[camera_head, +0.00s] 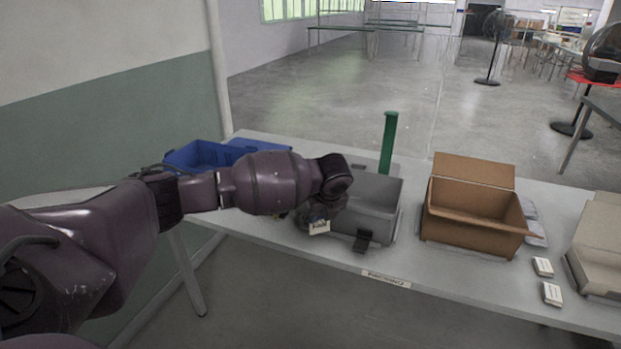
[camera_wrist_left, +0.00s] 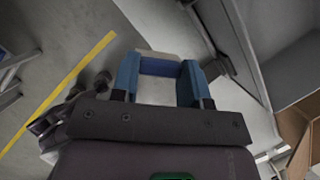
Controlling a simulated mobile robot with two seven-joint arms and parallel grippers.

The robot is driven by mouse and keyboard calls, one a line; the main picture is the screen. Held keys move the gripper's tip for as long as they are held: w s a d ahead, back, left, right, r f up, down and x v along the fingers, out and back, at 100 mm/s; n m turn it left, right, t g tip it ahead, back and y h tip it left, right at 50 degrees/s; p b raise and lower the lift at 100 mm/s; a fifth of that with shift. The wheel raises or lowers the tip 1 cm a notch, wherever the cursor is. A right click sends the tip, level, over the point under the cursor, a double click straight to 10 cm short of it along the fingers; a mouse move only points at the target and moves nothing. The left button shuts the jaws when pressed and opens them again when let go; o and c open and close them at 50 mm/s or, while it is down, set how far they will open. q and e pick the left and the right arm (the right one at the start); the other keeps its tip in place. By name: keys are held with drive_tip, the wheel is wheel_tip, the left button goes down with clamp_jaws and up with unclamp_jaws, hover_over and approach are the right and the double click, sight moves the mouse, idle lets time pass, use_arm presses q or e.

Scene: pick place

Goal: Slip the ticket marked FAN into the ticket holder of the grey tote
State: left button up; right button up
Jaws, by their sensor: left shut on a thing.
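My left gripper (camera_head: 318,218) is shut on a small pale ticket (camera_head: 319,228) with dark lettering too small to read surely. In the left wrist view the ticket (camera_wrist_left: 160,64) sits between the two blue fingertips (camera_wrist_left: 159,76). The grey tote (camera_head: 378,191) stands on the table, just right of the gripper; my arm hides its left part. A dark ticket holder (camera_head: 362,241) is on the tote's front, to the right of and slightly below the held ticket, apart from it. The tote's wall also shows in the left wrist view (camera_wrist_left: 237,45). My right gripper is not in view.
A blue crate (camera_head: 205,155) stands at the table's back left, partly behind my arm. An open cardboard box (camera_head: 470,223) is right of the tote. A green post (camera_head: 388,142) rises behind the tote. Two small white cards (camera_head: 543,267) (camera_head: 552,293) lie at right, beside a beige box (camera_head: 598,250).

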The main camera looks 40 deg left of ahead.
use_arm(q)
drive_tip(key=shift+w+a+r+m+t+h, duration=0.9)
drive_tip(key=shift+w+a+r+m+h, duration=0.5)
drive_tip(key=shift+w+a+r+m, duration=1.9)
wheel_tip(320, 180, down, 7)
drive_tip(key=s+m+b, duration=0.1)
drive_tip(key=b, duration=0.1)
drive_tip(key=shift+s+a+m+b, duration=0.2)
drive_tip(key=shift+m+b, duration=0.2)
drive_tip(key=shift+f, duration=0.55)
